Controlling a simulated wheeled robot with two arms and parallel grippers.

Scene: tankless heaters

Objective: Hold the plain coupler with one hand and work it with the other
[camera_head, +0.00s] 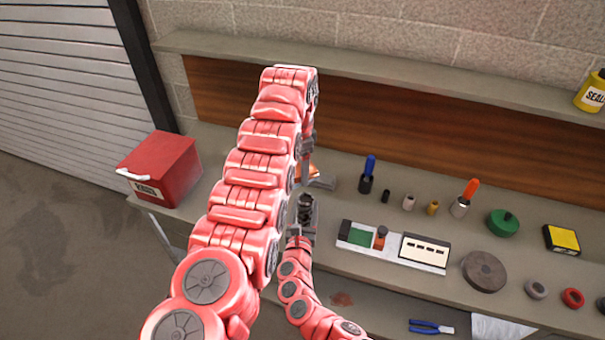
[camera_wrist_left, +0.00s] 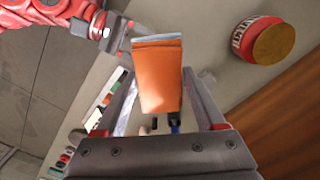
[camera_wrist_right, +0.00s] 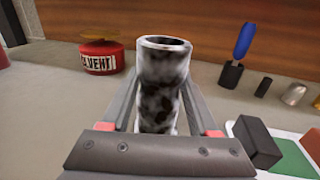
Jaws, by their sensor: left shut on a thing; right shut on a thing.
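The plain coupler, a hollow cylinder mottled black and white, stands upright in my right gripper in the right wrist view (camera_wrist_right: 163,75); it looks dark in the head view (camera_head: 305,207). My right gripper (camera_head: 301,232) is shut on it, one finger on each side. My left gripper (camera_head: 312,172) is shut on an orange block-like tool (camera_wrist_left: 158,75) with a grey end, which shows in the left wrist view. It is above and behind the coupler in the head view, apart from it. My left arm hides part of the bench there.
A red solvent can (camera_wrist_right: 100,57) stands on the bench. A tray (camera_head: 420,250) with a green pad lies right of the coupler. Behind it stand a blue-handled tool (camera_head: 367,175), several small fittings and an orange-handled tool (camera_head: 465,198). A red box (camera_head: 160,170) is at left.

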